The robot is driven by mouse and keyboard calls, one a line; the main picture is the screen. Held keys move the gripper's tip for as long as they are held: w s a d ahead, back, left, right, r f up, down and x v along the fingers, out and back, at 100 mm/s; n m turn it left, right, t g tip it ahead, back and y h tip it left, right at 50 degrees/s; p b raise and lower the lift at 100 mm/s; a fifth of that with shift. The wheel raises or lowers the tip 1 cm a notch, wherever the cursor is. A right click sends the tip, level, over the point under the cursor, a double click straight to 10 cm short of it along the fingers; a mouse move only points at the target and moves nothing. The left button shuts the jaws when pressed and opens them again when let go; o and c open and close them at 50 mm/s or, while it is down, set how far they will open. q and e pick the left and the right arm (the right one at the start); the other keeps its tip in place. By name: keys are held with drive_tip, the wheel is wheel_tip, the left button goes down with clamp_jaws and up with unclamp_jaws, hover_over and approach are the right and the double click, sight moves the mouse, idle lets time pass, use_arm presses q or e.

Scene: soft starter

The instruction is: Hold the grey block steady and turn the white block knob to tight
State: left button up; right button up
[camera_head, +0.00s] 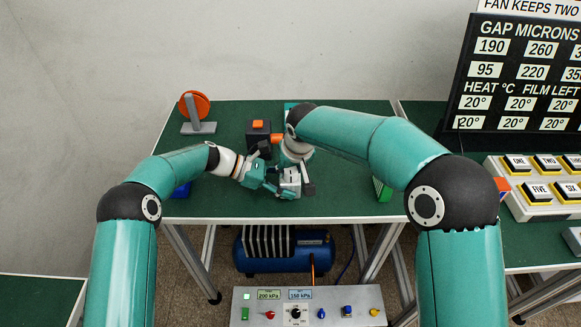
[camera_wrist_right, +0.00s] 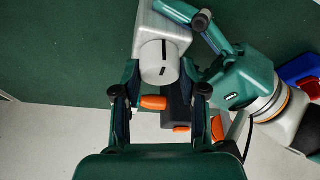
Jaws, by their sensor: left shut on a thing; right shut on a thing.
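The grey block (camera_head: 291,176) is near the front middle of the green table; it also shows at the top of the right wrist view (camera_wrist_right: 168,22). The white knob (camera_wrist_right: 157,66), round with a dark line, sticks out of the block's near face there; I cannot make it out in the head view. My left gripper (camera_head: 280,184) reaches in from the left and is shut on the grey block; its finger lies along the block in the right wrist view. My right gripper (camera_wrist_right: 160,80) is shut on the knob, one finger on each side.
A dark box with orange parts (camera_head: 259,137) stands behind my left wrist. An orange disc on a grey stand (camera_head: 197,127) is at the back left. A blue item (camera_head: 182,190) and a green item (camera_head: 382,189) flank the arms. A button panel (camera_head: 545,185) lies right.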

drive_tip(key=m+h, duration=0.1)
drive_tip(key=m, duration=0.3)
drive_tip(key=shift+a+m+h, duration=0.1)
drive_tip(key=shift+m+h, duration=0.2)
drive_tip(key=shift+h, duration=0.1)
drive_tip(key=shift+m+h, duration=0.6)
drive_tip(key=shift+m, duration=1.1)
drive_tip(key=o, duration=1.2)
drive_tip(key=shift+c, duration=0.2)
